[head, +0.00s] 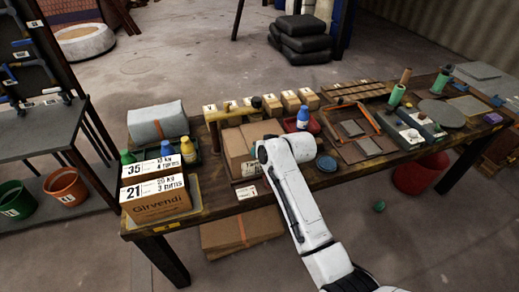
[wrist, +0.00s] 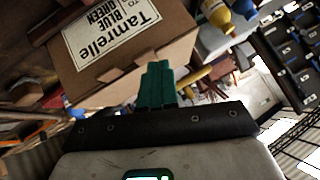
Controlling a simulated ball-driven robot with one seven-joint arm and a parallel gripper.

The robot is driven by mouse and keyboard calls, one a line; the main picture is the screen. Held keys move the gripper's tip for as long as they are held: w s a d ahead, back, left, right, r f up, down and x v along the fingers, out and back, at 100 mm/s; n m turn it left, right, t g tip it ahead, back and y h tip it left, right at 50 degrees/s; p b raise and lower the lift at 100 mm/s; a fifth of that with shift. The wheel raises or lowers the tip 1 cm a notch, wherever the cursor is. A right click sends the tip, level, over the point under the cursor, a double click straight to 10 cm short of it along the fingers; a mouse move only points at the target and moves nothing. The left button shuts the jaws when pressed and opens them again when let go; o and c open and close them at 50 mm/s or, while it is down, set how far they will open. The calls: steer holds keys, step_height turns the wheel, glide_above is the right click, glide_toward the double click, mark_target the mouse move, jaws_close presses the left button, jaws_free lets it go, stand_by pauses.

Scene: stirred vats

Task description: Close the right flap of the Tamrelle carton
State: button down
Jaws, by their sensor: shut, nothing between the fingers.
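The Tamrelle carton (wrist: 178,52) fills the upper left of the wrist view, with a white label (wrist: 112,32) reading "Tamrelle". The picture is turned, so the print looks tilted. My gripper (wrist: 157,68) shows its green fingers together and empty, in front of the carton's side and close to its edge; I cannot tell whether they touch it. In the head view a brown carton (head: 237,150) stands on the table beside the end of my arm, which hides part of it and my fingers. I cannot make out clearly how its right flap stands.
A Girvendi carton (head: 155,208) with number cards stands at the table's left end, bottles behind it. Small boxes (head: 290,102) line the back.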

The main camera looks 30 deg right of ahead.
steer(key=s+a+r+p, duration=0.1)
steer(key=s+a+r, duration=0.1)
steer(key=s+r, duration=0.5)
step_height(320, 180, up, 4)
steer(key=shift+f+p, duration=0.1)
steer(key=shift+p, duration=0.2)
steer(key=s+a+f+n+g, duration=0.2)
steer(key=s+a+f+g, duration=0.15)
steer(key=s+f, duration=1)
steer(key=s+f+n+g, duration=0.1)
steer(key=s+g, duration=0.1)
steer(key=s, duration=0.9)
steer(key=s+a+f+n+g+h, duration=0.1)
steer(key=s+f+g, duration=0.1)
steer(key=s, duration=0.9)
steer(key=shift+s+g+b, duration=0.15)
steer(key=shift+g+b, duration=0.2)
steer(key=shift+g, duration=0.3)
